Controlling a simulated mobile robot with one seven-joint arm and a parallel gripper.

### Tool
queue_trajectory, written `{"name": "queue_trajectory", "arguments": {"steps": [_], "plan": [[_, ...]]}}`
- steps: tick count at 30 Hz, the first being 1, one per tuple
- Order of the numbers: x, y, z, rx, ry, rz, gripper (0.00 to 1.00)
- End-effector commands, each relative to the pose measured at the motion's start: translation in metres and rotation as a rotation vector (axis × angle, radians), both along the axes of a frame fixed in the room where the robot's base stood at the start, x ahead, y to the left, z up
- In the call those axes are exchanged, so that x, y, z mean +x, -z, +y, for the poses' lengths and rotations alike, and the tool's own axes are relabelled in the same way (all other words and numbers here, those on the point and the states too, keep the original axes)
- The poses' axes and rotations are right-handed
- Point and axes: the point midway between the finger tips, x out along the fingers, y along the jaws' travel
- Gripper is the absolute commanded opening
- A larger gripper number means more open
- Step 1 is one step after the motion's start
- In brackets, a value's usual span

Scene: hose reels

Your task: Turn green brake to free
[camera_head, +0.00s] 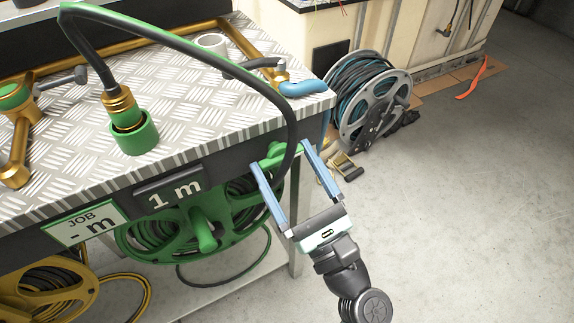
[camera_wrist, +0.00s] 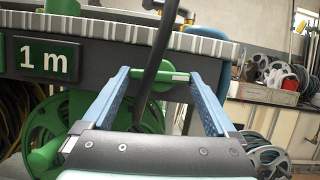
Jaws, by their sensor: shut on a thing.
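The green brake (camera_head: 268,157) is a short lever on the table's dark front edge, above the green hose reel (camera_head: 205,222). In the wrist view the brake (camera_wrist: 163,84) lies roughly level, with a small pale mark near its right end. My gripper (camera_head: 281,153) has its two blue fingers spread wide, with the brake between the tips; it is shut on the brake. The wrist view also shows my gripper (camera_wrist: 158,78) around it. A black hose (camera_head: 292,125) hangs down between the fingers and hides part of the brake.
A "1 m" sign (camera_head: 172,191) and a "JOB - m" sign (camera_head: 90,224) are on the table front. A yellow reel (camera_head: 45,285) is at lower left. A grey reel (camera_head: 375,105) stands on the floor behind. Floor to the right is clear.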

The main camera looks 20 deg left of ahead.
Motion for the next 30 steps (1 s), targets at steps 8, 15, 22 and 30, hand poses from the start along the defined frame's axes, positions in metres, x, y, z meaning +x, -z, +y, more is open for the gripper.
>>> {"name": "queue_trajectory", "arguments": {"steps": [8, 15, 22, 30], "plan": [[0.0021, 0.0011, -0.0022, -0.122, 0.001, -0.157, 0.37], [0.0038, -0.0001, -0.0036, -0.263, 0.001, -0.335, 0.37], [0.0049, -0.0016, -0.0045, -0.399, 0.0, -0.507, 0.37], [0.0058, -0.0041, -0.0053, -0.557, 0.0, -0.71, 0.37]]}}
